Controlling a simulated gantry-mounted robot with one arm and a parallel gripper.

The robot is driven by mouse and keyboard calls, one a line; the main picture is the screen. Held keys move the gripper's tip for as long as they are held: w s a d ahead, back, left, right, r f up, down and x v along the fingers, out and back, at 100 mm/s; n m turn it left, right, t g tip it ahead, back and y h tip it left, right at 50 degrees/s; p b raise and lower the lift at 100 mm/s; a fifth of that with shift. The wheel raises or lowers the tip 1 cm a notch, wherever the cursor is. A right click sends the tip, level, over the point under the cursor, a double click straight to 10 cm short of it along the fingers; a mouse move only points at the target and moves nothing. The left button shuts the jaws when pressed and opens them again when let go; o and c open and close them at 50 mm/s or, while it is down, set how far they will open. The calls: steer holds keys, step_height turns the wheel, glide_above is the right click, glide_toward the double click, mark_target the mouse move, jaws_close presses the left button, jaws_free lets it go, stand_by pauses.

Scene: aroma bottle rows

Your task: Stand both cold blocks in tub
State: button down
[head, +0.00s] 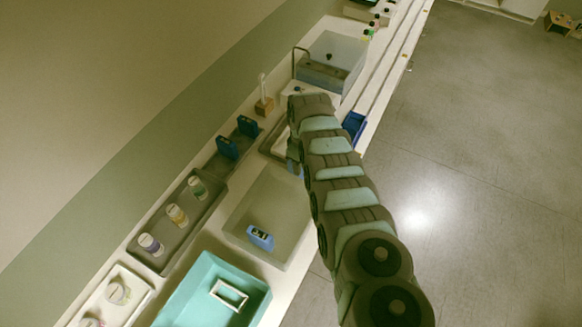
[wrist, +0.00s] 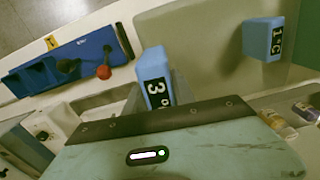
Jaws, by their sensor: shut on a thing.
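My gripper (wrist: 165,95) is shut on a light blue cold block marked 3 (wrist: 153,62) in the wrist view. In the head view my arm hides most of the gripper, and a bit of light blue shows beside it. The held block is beside the pale grey-beige tub (head: 238,218), near its upper end in the head view. The other light blue cold block, marked 1°C (wrist: 263,40), is inside the tub; it also shows in the head view (head: 260,238). I cannot tell how firmly it stands. The tub shows in the wrist view (wrist: 195,35).
A teal tray (head: 190,305) with a white frame is below the tub. A grey tray (head: 160,250) with three jars and two dark blue blocks (head: 227,148) stand along the wall side. The tub floor around the 1°C block is clear.

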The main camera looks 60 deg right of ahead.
steer(key=shift+w+a+f+n, duration=0.2)
steer(key=shift+w+a+n, duration=0.05)
steer(key=shift+w+a, duration=0.4)
steer(key=shift+w+a+f+n, duration=0.15)
steer(key=shift+w+a+n, duration=0.1)
steer(key=shift+w+a, duration=0.35)
steer(key=shift+r+p, duration=0.1)
steer(key=shift+p, duration=0.35)
step_height(320, 180, down, 12)
steer(key=b, duration=1)
steer(key=shift+b, duration=0.4)
steer(key=shift+f+b, duration=0.55)
steer(key=shift+f, duration=0.05)
steer(key=c, duration=1)
jaws_free()
steer(key=shift+o, duration=0.2)
steer(key=shift+r, duration=0.1)
